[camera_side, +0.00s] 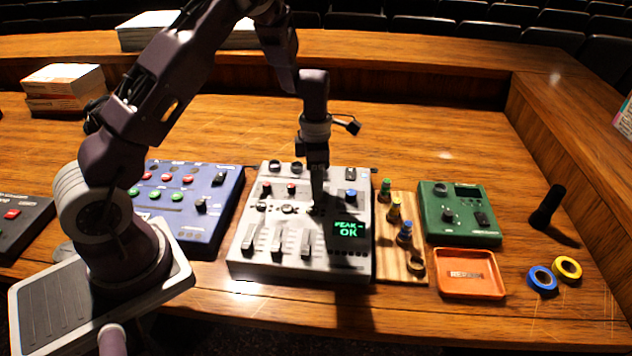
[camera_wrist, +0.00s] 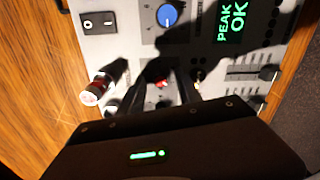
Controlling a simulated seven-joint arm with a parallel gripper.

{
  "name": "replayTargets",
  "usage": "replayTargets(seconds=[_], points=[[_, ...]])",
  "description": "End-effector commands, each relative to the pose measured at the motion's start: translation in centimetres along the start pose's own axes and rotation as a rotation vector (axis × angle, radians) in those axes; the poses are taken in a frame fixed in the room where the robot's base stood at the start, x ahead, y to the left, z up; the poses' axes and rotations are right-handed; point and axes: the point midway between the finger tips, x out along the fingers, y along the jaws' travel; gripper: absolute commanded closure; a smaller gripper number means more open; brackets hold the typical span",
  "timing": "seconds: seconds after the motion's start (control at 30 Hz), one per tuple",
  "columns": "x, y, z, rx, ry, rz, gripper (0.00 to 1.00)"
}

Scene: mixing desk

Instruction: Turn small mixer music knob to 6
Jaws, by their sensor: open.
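A grey-white mixer (camera_side: 262,235) lies mid-desk with knobs, faders and a green "PEAK OK" display (camera_side: 349,229). The display also shows in the wrist view (camera_wrist: 232,22). My gripper (camera_side: 317,206) points down over this mixer's upper middle. In the wrist view its dark fingers (camera_wrist: 165,90) are apart around a small red-topped knob (camera_wrist: 162,83); I cannot tell whether they touch it. I cannot read the knob labels or settings, so I cannot tell which is the music knob.
A blue mixer (camera_side: 222,204) is at left and a green box (camera_side: 460,226) at right. A wooden strip (camera_side: 398,266) with coloured plugs, an orange tray (camera_side: 443,257) and tape rolls (camera_side: 542,279) lie to the right. The desk behind the mixers is mostly clear.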

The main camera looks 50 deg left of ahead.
Motion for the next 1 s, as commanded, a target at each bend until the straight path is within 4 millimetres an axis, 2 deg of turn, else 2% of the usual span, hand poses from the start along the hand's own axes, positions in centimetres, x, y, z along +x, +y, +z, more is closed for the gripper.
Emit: replayTargets(seconds=[0.1, 0.3, 0.33, 0.67, 1.0], points=[[-0.03, -0.01, 0.0, 0.001, 0.0, 0.0, 0.59], [-0.06, -0.01, 0.0, 0.001, 0.0, 0.0, 0.98], [-0.06, -0.01, 0.0, 0.001, 0.0, 0.0, 1.0], [-0.08, 0.0, 0.01, 0.026, 0.001, 0.0, 1.0], [-0.06, 0.02, 0.04, 0.24, 0.009, -0.001, 1.0]])
